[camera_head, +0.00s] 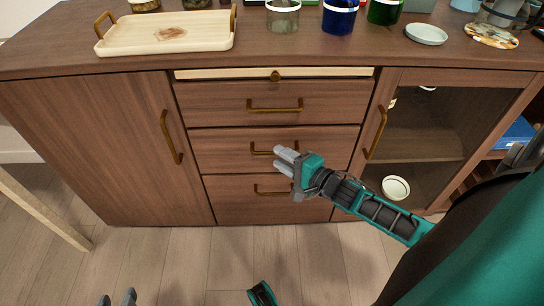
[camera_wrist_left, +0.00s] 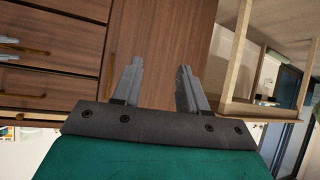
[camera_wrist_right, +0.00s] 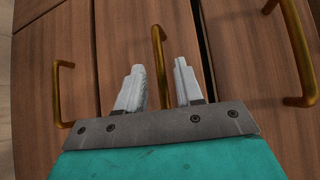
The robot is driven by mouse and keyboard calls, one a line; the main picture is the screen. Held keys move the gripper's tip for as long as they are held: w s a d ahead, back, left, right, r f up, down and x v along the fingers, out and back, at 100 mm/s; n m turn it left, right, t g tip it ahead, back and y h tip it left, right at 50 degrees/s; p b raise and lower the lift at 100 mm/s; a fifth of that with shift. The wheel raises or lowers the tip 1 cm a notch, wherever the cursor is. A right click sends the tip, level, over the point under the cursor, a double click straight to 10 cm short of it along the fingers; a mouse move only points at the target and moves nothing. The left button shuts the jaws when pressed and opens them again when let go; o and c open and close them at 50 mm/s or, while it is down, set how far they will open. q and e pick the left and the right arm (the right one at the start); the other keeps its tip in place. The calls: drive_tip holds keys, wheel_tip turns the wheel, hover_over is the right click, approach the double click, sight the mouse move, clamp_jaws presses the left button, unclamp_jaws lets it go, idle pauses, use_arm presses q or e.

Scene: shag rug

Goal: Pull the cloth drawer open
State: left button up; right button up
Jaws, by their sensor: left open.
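A brown wooden cabinet holds a stack of three drawers with brass handles; I cannot tell which holds cloth. My right gripper (camera_head: 281,159) is open in front of the middle drawer (camera_head: 222,150). It hides part of that drawer's handle (camera_head: 259,152). In the right wrist view, this handle (camera_wrist_right: 157,50) shows between the two spread fingers (camera_wrist_right: 157,80); I cannot tell whether they touch it. The top drawer handle (camera_head: 274,109) and bottom drawer handle (camera_head: 270,193) are clear of the fingers. My left gripper (camera_head: 117,299) is low at the left, open and empty, apart from the cabinet (camera_wrist_left: 150,35).
A pale board (camera_head: 220,73) with a knob sits above the drawers. A left door (camera_head: 95,140) and a glass right door (camera_head: 425,125) flank them. A wooden tray (camera_head: 205,44), jars and a dish (camera_head: 426,34) stand on top. The floor (camera_head: 180,265) in front is clear.

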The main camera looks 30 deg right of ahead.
drive_tip(key=shift+b+x, duration=0.45)
drive_tip(key=shift+x, duration=1.55)
drive_tip(key=shift+c, duration=0.3)
clamp_jaws()
